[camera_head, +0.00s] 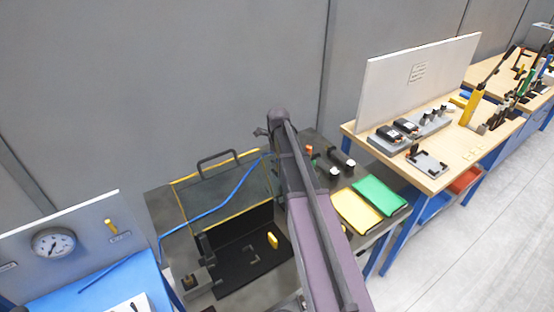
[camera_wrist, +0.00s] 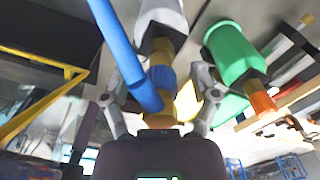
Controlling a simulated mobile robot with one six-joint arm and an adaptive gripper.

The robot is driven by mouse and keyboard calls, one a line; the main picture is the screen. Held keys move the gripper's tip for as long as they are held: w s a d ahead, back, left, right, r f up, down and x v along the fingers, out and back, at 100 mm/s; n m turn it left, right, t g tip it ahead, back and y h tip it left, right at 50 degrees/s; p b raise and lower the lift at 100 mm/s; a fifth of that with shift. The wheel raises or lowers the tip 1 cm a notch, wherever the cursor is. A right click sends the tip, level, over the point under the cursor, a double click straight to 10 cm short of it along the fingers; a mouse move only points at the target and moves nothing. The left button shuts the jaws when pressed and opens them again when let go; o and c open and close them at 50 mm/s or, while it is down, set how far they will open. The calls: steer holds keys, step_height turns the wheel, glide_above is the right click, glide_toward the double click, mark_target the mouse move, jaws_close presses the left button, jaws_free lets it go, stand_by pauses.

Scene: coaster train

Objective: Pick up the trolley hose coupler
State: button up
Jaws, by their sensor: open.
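In the wrist view a coupler-like part (camera_wrist: 162,77) with a blue ribbed ring, brass-coloured sections and a pale grey cylinder stands between the two fingers of my gripper (camera_wrist: 160,95). The fingers are open on either side of it, and I cannot tell whether they touch it. A blue hose (camera_wrist: 124,50) crosses close to its left side. The blue hose also shows in the head view (camera_head: 222,204), running across the open dark case. In the head view my arm hides the gripper and the coupler.
A green cylinder (camera_wrist: 229,52) with a brass and orange end stands close right of my gripper. Yellow (camera_head: 357,210) and green (camera_head: 380,195) pads lie right of my arm. A wooden-topped bench (camera_head: 440,180) stands right; a gauge board (camera_head: 85,232) is left.

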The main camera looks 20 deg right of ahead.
jaws_close()
stand_by(0.4)
steer(key=shift+r, duration=0.15)
step_height(320, 180, up, 10)
steer(key=p, duration=1)
stand_by(0.7)
